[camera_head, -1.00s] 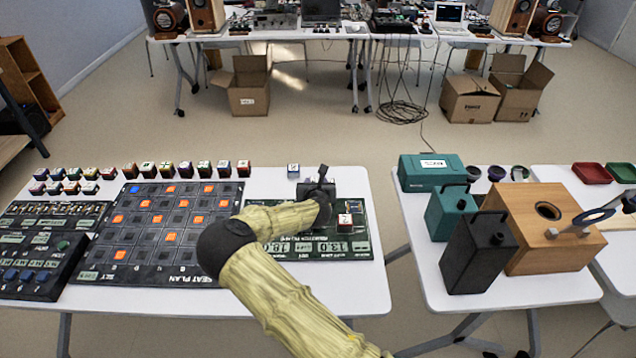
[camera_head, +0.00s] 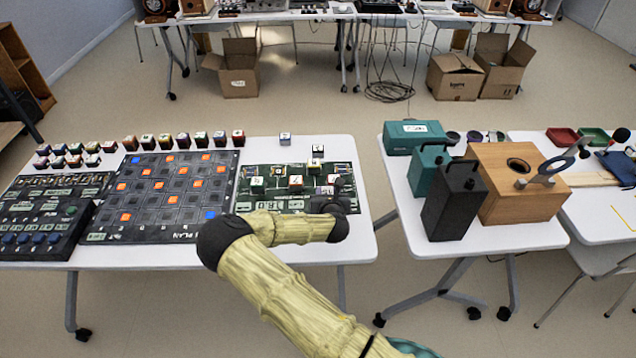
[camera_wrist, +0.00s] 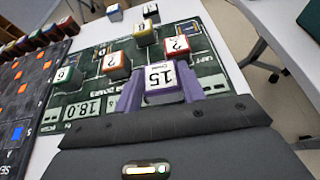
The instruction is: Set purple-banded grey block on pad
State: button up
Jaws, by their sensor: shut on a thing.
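My gripper (camera_wrist: 161,85) is shut on a block (camera_wrist: 160,76) with a white top marked 15, between two purplish fingers. In the head view my gripper (camera_head: 327,194) is low over the front right part of a dark green board (camera_head: 270,203). Whether the block touches the board cannot be told. Other number-topped blocks stand on the board: a green one (camera_wrist: 64,77), an orange one (camera_wrist: 115,66), a yellow one (camera_wrist: 144,33) and a red one (camera_wrist: 177,48). Which spot is the pad is unclear.
A dark seat-plan board (camera_head: 165,195) with orange and blue squares lies left of the green board. Several blocks line the table's back edge, and one pale block (camera_head: 285,139) stands behind the green board. A second table (camera_head: 505,232) on the right carries boxes and cases.

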jog(key=s+d, duration=0.2)
jog(key=s+d+f, duration=0.1)
jog(key=s+d, duration=0.1)
jog(key=s, duration=0.1)
jog(key=s+d+f, duration=0.1)
jog(key=s+d, duration=0.1)
jog(key=s, duration=0.1)
jog(key=shift+s+d+f, duration=0.2)
jog(key=shift+s+d, duration=0.05)
jog(key=s, duration=0.1)
jog(key=s+d, duration=0.1)
jog(key=s, duration=0.1)
jog(key=s+d, duration=0.1)
jog(key=shift+s+d, duration=0.1)
jog(key=shift+s, duration=0.3)
jog(key=shift+w, duration=0.1)
